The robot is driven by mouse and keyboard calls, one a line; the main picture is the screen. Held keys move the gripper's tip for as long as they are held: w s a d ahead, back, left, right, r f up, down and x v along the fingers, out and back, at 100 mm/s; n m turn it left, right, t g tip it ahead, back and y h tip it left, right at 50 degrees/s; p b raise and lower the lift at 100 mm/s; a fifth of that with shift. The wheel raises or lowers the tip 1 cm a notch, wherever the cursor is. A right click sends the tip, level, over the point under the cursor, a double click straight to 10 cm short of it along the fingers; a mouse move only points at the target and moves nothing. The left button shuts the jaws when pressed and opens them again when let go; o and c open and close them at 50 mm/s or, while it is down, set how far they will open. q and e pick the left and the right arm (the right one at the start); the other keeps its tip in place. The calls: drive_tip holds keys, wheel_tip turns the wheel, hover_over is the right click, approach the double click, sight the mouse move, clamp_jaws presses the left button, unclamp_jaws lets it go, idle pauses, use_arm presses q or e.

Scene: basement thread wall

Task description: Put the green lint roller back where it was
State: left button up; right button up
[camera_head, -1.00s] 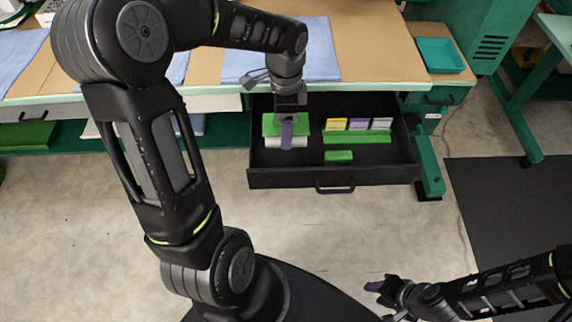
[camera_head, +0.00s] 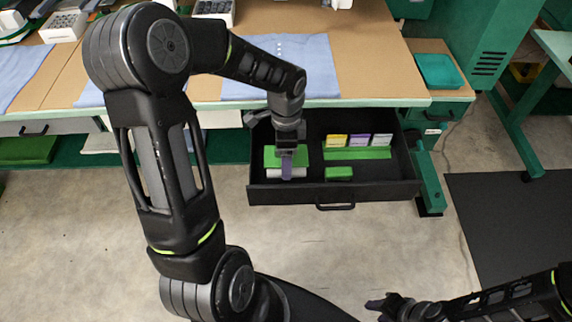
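The open black drawer (camera_head: 400,184) is under the workbench. In its left part lies a green piece (camera_head: 271,157) with a pale roll (camera_head: 272,174) along its front; this may be the green lint roller, but my gripper covers part of it.
Yellow, purple and grey cards (camera_head: 358,141) stand behind a green strip (camera_head: 357,154) in the drawer, with a small green block (camera_head: 338,173) in front. A teal tray (camera_head: 438,70) and blue cloths (camera_head: 300,60) lie on the bench (camera_head: 375,70). The floor before the drawer is clear.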

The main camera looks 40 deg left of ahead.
use_arm(q)
drive_tip(key=shift+f, duration=1.85)
drive_tip(key=shift+f+b, duration=0.1)
drive_tip(key=shift+b, duration=0.2)
drive_tip(key=o, duration=1.4)
drive_tip(key=shift+o, duration=0.2)
drive_tip(key=r, duration=0.6)
drive_tip(key=r+p, duration=0.1)
drive_tip(key=r, duration=0.5)
drive_tip(key=shift+w+a+r+p, duration=0.1)
drive_tip(key=shift+w+a+p, duration=0.1)
drive_tip(key=shift+p, duration=0.1)
